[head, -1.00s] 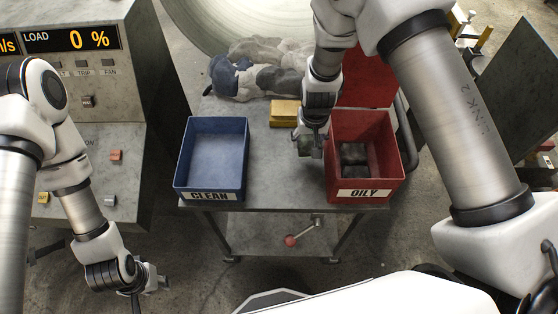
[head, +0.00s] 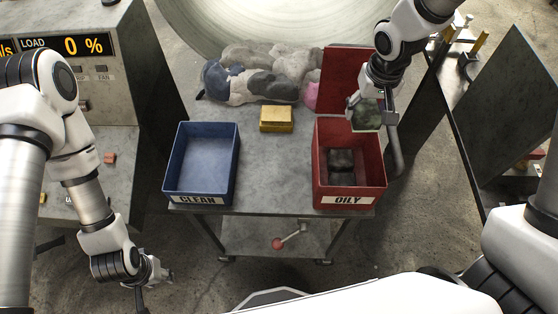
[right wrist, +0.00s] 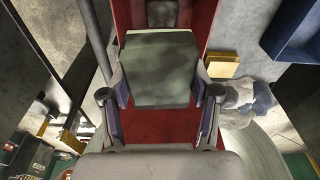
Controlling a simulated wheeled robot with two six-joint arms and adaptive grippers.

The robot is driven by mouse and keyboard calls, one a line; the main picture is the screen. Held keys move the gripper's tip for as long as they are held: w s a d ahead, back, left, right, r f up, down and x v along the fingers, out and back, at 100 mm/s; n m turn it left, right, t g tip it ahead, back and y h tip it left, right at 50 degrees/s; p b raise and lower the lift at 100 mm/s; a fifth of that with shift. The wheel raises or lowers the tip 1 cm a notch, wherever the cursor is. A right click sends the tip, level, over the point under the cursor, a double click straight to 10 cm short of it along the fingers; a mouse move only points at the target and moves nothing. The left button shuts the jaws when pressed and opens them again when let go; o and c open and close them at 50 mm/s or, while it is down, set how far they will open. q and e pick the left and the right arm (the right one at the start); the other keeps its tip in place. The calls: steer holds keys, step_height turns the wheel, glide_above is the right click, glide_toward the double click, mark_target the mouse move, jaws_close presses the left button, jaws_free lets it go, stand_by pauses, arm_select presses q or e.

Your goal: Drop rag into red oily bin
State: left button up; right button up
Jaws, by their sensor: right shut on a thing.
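The red bin (head: 322,165) labelled OILY stands at the right of the metal table, with its red lid raised at the back. A dark lump (head: 341,160) lies inside it. My right gripper (head: 367,108) is shut on a dirty greenish rag (head: 366,118) and holds it over the back right part of the bin, by the raised lid. In the right wrist view the rag (right wrist: 160,68) sits between the two fingers, with red bin surfaces around it. My left gripper (head: 155,280) hangs at the lower left, away from the table; its fingers are too small to judge.
A blue bin (head: 168,170) labelled CLEAN stands at the left of the table. A yellow block (head: 276,119) and a pile of grey, blue and pink rags (head: 265,72) lie behind. A control console (head: 110,140) stands at the left. The table middle is clear.

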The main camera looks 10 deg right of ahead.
steer(key=shift+s+d+r, duration=0.4)
steer(key=shift+d+r, duration=0.05)
steer(key=shift+d, duration=0.2)
steer(key=shift+s+d+f, duration=0.1)
steer(key=shift+s, duration=0.1)
steer(key=f+b, duration=0.1)
steer(key=a+f+b, duration=0.1)
steer(key=f+b, duration=0.1)
steer(key=shift+w+a+f, duration=0.1)
steer(key=shift+w+a, duration=0.05)
steer(key=shift+a, duration=0.05)
steer(key=shift+w+d+f+b, duration=0.1)
steer(key=shift+d+f+b, duration=0.05)
steer(key=shift+f+b, duration=0.4)
steer(key=shift+d+f+b, duration=0.1)
steer(key=shift+f+b, duration=0.35)
steer(key=shift+f, duration=0.1)
steer(key=shift+d+f, duration=0.15)
arm_select(q)
step_height(320, 180, down, 5)
steer(key=shift+f, duration=0.1)
arm_select(e)
steer(key=o, duration=1.6)
steer(key=shift+a, duration=0.25)
steer(key=shift+d, duration=0.1)
